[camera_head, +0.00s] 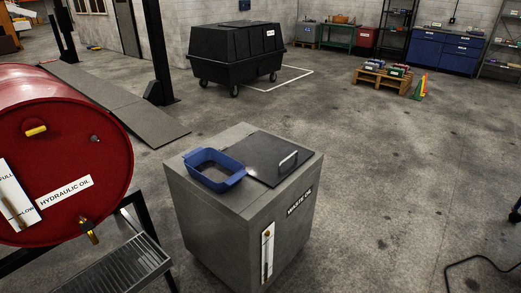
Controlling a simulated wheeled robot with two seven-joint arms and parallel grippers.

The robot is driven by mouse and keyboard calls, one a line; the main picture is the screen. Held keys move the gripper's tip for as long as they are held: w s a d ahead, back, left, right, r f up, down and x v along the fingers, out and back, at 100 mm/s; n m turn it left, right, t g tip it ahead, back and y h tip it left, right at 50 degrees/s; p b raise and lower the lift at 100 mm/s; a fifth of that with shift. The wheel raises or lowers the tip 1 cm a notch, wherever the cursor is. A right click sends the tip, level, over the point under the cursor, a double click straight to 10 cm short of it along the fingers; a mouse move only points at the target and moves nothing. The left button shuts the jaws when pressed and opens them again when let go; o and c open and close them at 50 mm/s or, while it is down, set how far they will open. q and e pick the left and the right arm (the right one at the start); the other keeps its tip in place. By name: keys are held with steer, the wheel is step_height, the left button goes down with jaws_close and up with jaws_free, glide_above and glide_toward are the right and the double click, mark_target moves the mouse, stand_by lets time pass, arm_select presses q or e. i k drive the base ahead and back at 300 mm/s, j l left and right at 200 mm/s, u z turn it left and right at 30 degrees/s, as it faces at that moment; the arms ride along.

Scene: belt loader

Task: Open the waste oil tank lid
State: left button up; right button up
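The grey waste oil tank (208,225) stands in the centre foreground, with a "WASTE OIL" label on its side. Its dark, flat lid (252,154) lies closed on the right part of the top and has a light metal handle (288,162) near its right edge. A blue open tray (238,176) sits on the tank top to the left of the lid, its right side close to or touching the lid. I cannot tell whether it overlaps the lid. Neither of my grippers shows in the head view.
A red hydraulic oil drum (85,125) lies on a dark stand at the left, with a metal grate (110,272) below it. A black wheeled bin (235,55) and a pallet (385,82) stand farther back. Floor right of the tank is clear, except a cable (480,258).

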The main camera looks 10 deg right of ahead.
mark_target(269, 158)
steer(key=i+l+z, duration=0.1)
steer(key=z, duration=0.3)
steer(key=i+z, duration=0.1)
steer(key=z, duration=0.3)
steer(key=i+l+z, duration=0.1)
steer(key=z, duration=0.25)
steer(key=i+z, duration=0.1)
steer(key=z, duration=0.3)
